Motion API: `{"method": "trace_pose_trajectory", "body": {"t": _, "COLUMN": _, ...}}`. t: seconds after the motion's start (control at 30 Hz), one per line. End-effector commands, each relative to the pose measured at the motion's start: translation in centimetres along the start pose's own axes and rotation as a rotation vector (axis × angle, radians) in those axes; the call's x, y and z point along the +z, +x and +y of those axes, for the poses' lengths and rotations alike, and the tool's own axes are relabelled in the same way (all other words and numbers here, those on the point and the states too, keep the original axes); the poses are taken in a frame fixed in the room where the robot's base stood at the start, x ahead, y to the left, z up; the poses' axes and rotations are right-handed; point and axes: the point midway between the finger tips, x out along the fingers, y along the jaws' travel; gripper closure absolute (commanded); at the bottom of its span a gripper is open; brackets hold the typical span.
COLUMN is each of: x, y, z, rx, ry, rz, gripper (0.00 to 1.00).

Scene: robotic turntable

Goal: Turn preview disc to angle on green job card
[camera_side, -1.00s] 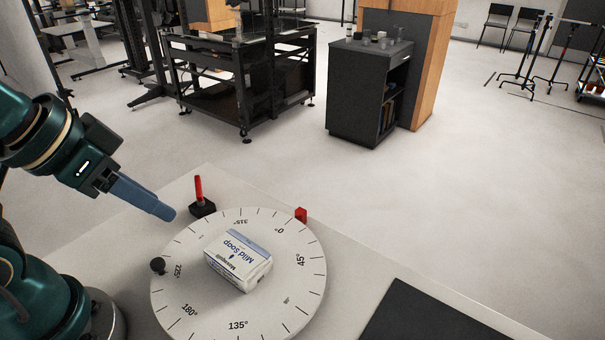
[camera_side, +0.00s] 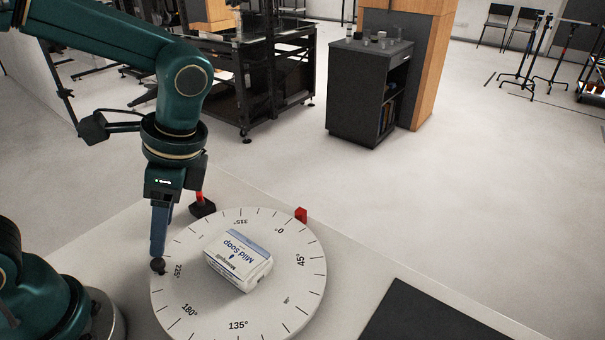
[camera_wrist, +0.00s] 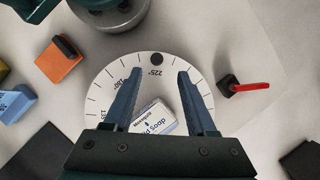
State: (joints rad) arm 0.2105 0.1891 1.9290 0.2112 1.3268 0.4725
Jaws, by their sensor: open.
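The white preview disc (camera_side: 210,305) lies flat on the table, with tick marks and angle numbers; it also shows in the wrist view (camera_wrist: 97,92). A white and blue soap box (camera_side: 238,262) sits on it. A small black knob (camera_side: 158,266) stands at the rim by the 225° label; the wrist view also shows it (camera_wrist: 155,58). A red block (camera_side: 301,215) is at the rim near 0. My gripper (camera_side: 158,256) points down at the knob, fingers open. In the wrist view the fingertips (camera_wrist: 160,74) are apart, with the knob just beyond the gap. No green job card is visible.
A red lever on a black base (camera_side: 202,205) stands just behind the disc, near my gripper. A dark flat panel (camera_side: 425,315) lies at the right. The wrist view shows an orange block (camera_wrist: 58,62) and a blue block (camera_wrist: 16,103) left of the disc.

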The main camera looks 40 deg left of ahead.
Motion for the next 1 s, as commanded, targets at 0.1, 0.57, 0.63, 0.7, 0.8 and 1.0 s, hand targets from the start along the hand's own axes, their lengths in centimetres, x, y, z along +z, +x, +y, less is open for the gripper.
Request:
{"method": "trace_pose_trajectory", "body": {"t": 0.1, "x": -0.2, "y": 0.8, "z": 0.3, "rx": 0.014, "ry": 0.02, "rz": -0.032, "gripper": 0.43}}
{"method": "trace_pose_trajectory", "body": {"t": 0.57, "x": -0.1, "y": 5.4, "z": 0.5, "rx": 0.015, "ry": 0.024, "rz": -0.036, "gripper": 0.43}}
{"method": "trace_pose_trajectory", "body": {"t": 0.63, "x": -0.1, "y": 5.7, "z": 0.5, "rx": 0.015, "ry": 0.023, "rz": -0.035, "gripper": 0.43}}
{"method": "trace_pose_trajectory", "body": {"t": 0.7, "x": -0.1, "y": 5.9, "z": 0.5, "rx": 0.014, "ry": 0.023, "rz": -0.033, "gripper": 0.43}}
{"method": "trace_pose_trajectory", "body": {"t": 0.8, "x": -0.1, "y": 5.9, "z": 0.5, "rx": 0.013, "ry": 0.023, "rz": -0.033, "gripper": 0.43}}
{"method": "trace_pose_trajectory", "body": {"t": 1.0, "x": -0.1, "y": 5.9, "z": 0.5, "rx": 0.013, "ry": 0.023, "rz": -0.033, "gripper": 0.78}}
